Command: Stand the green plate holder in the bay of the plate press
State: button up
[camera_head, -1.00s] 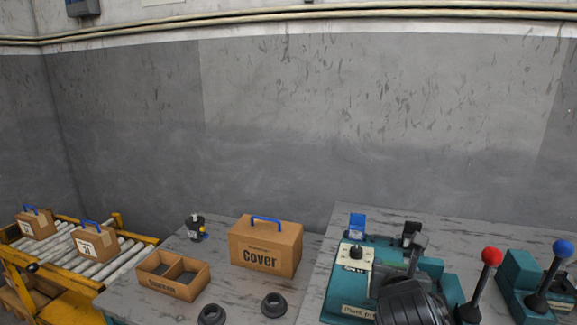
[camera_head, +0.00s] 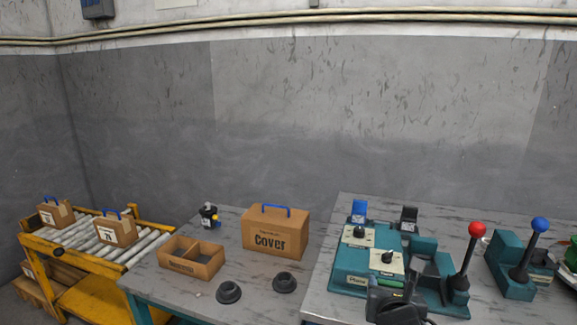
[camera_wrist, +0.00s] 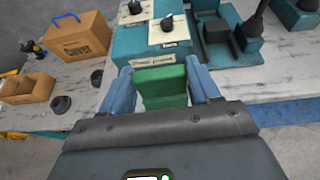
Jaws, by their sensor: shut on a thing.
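The green plate holder (camera_wrist: 163,86) is between the blue fingers of my gripper (camera_wrist: 164,90) in the wrist view. My gripper is shut on it. The teal plate press (camera_head: 345,264) stands on the right table, with a red-knobbed lever (camera_head: 468,258) at its right. It also shows in the wrist view (camera_wrist: 128,46), just beyond the holder. The holder is at the near side of the press, outside its bay, by the label plate. In the head view my dark wrist hides the press's near edge and most of the holder.
A teal unit with a blue-knobbed lever (camera_head: 527,262) stands right of the press. To the left are a Cover box (camera_head: 276,238), a divided tray (camera_head: 190,264), two dark rings (camera_head: 229,292) and a roller conveyor (camera_head: 80,243) with boxes.

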jog(key=s+d+f+n+y, duration=0.1)
jog(key=s+f+n+y, duration=0.2)
jog(key=s+f, duration=1.2)
notch_tip(320, 180, down, 4)
jog(key=shift+r+t+y, duration=0.1)
jog(key=shift+t+y, duration=0.2)
jog(key=shift+y, duration=0.1)
jog(key=shift+s+d, duration=0.1)
